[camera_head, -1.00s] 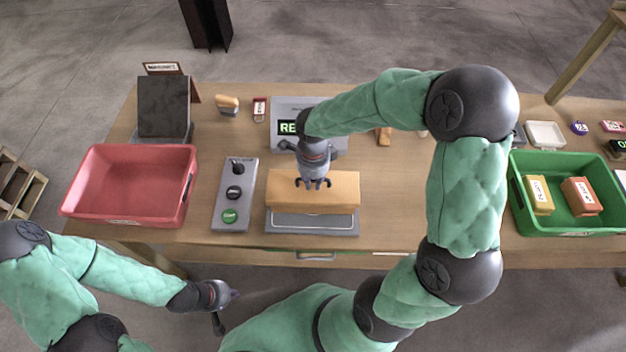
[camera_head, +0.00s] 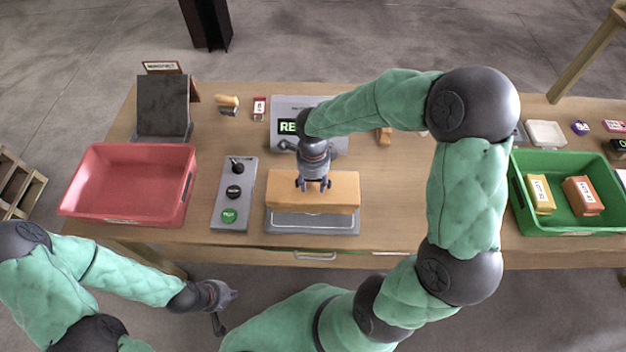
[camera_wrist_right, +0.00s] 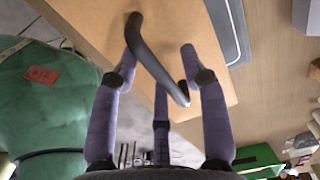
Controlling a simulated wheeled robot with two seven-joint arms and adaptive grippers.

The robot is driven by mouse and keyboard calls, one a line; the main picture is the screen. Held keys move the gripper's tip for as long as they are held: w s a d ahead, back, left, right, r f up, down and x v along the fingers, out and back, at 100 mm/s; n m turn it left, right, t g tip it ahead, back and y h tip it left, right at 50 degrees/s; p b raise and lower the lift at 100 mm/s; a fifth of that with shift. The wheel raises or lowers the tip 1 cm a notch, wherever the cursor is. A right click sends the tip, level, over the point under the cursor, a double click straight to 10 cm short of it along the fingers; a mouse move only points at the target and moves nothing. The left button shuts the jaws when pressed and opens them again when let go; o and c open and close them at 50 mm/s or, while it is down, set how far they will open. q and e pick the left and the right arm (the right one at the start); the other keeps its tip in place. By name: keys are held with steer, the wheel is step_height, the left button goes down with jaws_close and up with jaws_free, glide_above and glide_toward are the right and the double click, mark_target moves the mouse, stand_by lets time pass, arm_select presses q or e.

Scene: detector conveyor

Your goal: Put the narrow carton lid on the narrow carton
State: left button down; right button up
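A tan, box-like piece (camera_head: 338,190) sits on the grey platform (camera_head: 312,228) at the table's front middle. It also shows in the right wrist view (camera_wrist_right: 105,25), with a dark curved handle (camera_wrist_right: 150,55) on it. It looks like the narrow carton lid; I cannot tell whether the carton is beneath it. My right gripper (camera_head: 314,185) is directly above its middle, pointing down. In the right wrist view my right gripper (camera_wrist_right: 160,60) has its fingers apart on both sides of the handle, not visibly closed on it. My left gripper (camera_head: 228,305) hangs off the table's front edge, apart from everything.
A red bin (camera_head: 80,205) and a button panel (camera_head: 232,205) stand left of the platform. A screen unit (camera_head: 335,108) is behind. A green bin (camera_head: 520,205) with a yellow box (camera_head: 540,195) and an orange box (camera_head: 582,195) is at right. The table between platform and green bin is clear.

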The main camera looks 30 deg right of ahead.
steer(key=shift+r, duration=0.1)
step_height(320, 180, up, 12)
stand_by(0.5)
